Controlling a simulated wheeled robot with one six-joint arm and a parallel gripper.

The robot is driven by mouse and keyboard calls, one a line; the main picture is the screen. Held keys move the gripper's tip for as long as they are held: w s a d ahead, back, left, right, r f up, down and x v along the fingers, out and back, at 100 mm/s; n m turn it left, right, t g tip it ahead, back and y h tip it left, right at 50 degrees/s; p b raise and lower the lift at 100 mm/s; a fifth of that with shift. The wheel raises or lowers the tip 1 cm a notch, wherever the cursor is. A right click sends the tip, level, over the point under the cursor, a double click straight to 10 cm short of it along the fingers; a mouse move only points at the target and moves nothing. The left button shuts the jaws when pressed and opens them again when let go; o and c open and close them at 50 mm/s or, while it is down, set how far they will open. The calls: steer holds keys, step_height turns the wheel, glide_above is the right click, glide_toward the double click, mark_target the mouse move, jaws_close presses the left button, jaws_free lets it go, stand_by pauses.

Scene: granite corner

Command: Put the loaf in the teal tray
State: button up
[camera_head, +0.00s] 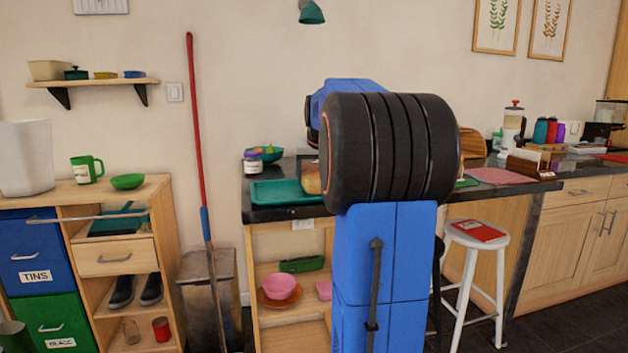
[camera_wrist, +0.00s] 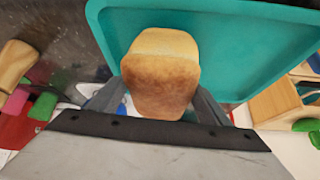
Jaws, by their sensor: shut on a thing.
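The loaf (camera_wrist: 162,75) is golden brown and sits between the two fingers of my gripper (camera_wrist: 155,105) in the wrist view. My gripper is shut on it. In the head view a part of the loaf (camera_head: 312,179) shows at the right end of the teal tray, and my arm hides the rest. The teal tray (camera_head: 280,194) lies on the dark counter at its left end. In the wrist view the teal tray (camera_wrist: 235,55) is behind the loaf. I cannot tell whether the loaf touches the tray.
A labelled jar (camera_head: 252,163) and a green bowl (camera_head: 268,153) with fruit stand behind the tray. A red-handled broom (camera_head: 195,120) leans left of the counter. A white stool (camera_head: 470,240) with a red book stands at the right. My blue arm blocks the counter's middle.

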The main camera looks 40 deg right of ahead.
steer(key=shift+f, duration=0.5)
steer(key=shift+d+f, duration=0.1)
steer(key=o, duration=1.2)
steer(key=v, duration=1.2)
